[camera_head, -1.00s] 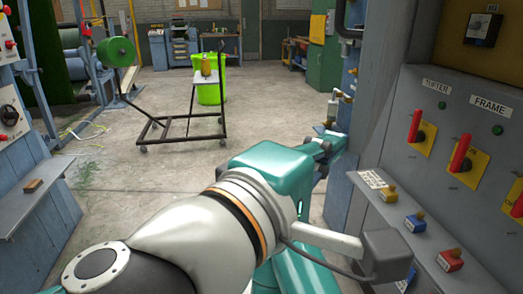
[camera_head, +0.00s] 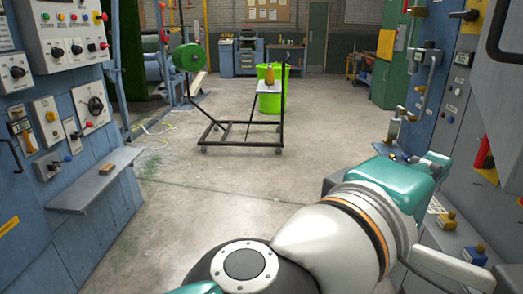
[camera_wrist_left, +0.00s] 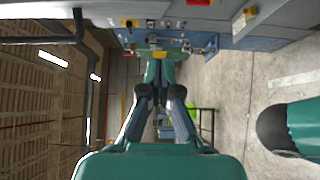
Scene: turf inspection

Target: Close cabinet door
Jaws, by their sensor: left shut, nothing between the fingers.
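My left gripper (camera_head: 436,161) is at the right of the head view, in front of the blue panelled cabinet (camera_head: 440,110). Its teal wrist hides part of the cabinet's lower front. In the left wrist view the gripper's fingers (camera_wrist_left: 160,68) converge and are shut with nothing between them. The cabinet front carries a long grey handle (camera_head: 431,75). A grey slab-like panel (camera_head: 503,50) cuts into the upper right corner; I cannot tell whether it is the cabinet door. My right gripper is not in view.
A blue control cabinet (camera_head: 75,125) with a shelf stands at the left. A black-framed cart (camera_head: 243,135) and a bright green bin (camera_head: 270,98) stand mid-floor. A green cabinet (camera_head: 392,65) is at the back right. The concrete floor (camera_head: 190,205) between is clear.

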